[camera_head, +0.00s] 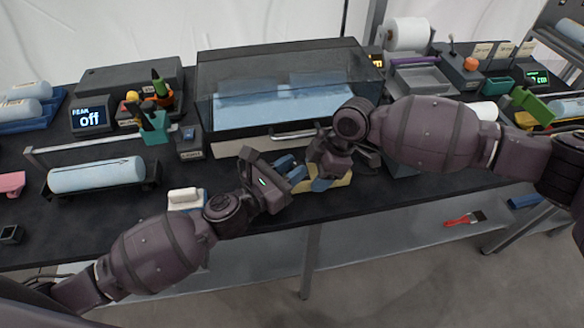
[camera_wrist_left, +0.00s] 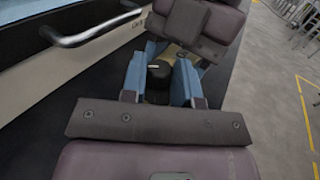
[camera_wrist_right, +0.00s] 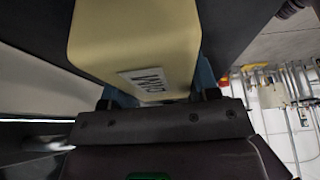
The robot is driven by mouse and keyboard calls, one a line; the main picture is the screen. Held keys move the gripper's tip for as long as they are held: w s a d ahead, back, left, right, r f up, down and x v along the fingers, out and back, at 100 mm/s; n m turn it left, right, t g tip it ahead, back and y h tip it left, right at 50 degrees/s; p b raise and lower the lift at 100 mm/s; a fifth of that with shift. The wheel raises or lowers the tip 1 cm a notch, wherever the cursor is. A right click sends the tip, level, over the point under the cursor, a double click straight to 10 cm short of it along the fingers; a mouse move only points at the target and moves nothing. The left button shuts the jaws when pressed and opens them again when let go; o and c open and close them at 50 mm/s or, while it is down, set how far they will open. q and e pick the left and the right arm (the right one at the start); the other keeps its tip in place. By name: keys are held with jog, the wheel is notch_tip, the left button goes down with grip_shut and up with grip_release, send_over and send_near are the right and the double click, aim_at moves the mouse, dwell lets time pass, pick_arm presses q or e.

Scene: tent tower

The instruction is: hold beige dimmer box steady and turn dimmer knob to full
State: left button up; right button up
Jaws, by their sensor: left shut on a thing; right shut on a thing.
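The beige dimmer box (camera_head: 340,181) lies on the dark table in front of the glass-lidded case, partly hidden by my grippers. In the right wrist view the box (camera_wrist_right: 140,45) fills the space between the blue fingers, with a white label (camera_wrist_right: 148,80) facing the camera. My right gripper (camera_head: 322,178) is shut on the box. My left gripper (camera_head: 294,174) is shut on the black dimmer knob (camera_wrist_left: 159,72), which shows between its blue fingers in the left wrist view. The knob's pointer and setting cannot be read.
The glass-lidded case (camera_head: 285,80) and its front handle (camera_head: 293,134) stand close behind the grippers. A blue roll on a black holder (camera_head: 150,180) is at left. The table's front edge is close to the box.

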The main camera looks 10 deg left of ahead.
pick_arm(q)
jog(key=shift+w+a+m+g+h, duration=0.1)
jog(key=shift+a+m+g+h, duration=0.05)
jog(key=shift+m+g+h, duration=0.7)
jog(key=o, duration=0.7)
jog(key=v, duration=1.2)
